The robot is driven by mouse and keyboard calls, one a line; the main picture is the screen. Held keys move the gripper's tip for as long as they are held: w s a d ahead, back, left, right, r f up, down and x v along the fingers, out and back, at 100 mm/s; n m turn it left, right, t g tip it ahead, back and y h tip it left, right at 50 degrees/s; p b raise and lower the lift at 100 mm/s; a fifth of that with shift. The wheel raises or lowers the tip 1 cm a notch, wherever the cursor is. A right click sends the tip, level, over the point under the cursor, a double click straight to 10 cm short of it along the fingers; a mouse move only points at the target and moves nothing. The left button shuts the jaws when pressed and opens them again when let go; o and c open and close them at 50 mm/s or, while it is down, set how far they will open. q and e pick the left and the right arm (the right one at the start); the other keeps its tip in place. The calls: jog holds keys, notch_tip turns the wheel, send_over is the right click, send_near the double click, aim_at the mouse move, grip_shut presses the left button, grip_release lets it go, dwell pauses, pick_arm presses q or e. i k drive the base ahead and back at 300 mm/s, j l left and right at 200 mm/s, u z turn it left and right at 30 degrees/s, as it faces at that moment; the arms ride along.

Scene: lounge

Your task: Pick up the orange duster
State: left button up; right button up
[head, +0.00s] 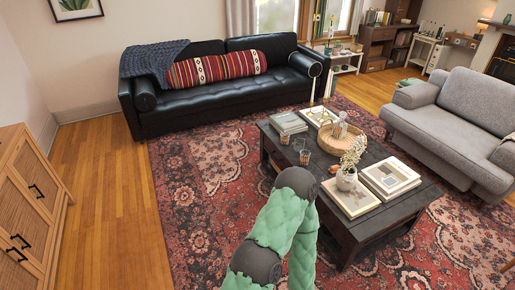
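I cannot make out an orange duster anywhere in the head view. A green-covered link of one of my arms rises from the bottom middle, with a dark rounded joint in front of the coffee table. No gripper fingers show in the head view.
A dark coffee table (357,232) holds books, glasses, a round woven tray (329,143) and a white vase (346,178). A black sofa (220,98) stands behind, a grey sofa (467,113) right, a wooden cabinet (28,205) left. Wooden floor (105,190) beside the cabinet is clear.

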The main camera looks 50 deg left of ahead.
aim_at(333, 170)
jog(key=u, duration=1.35)
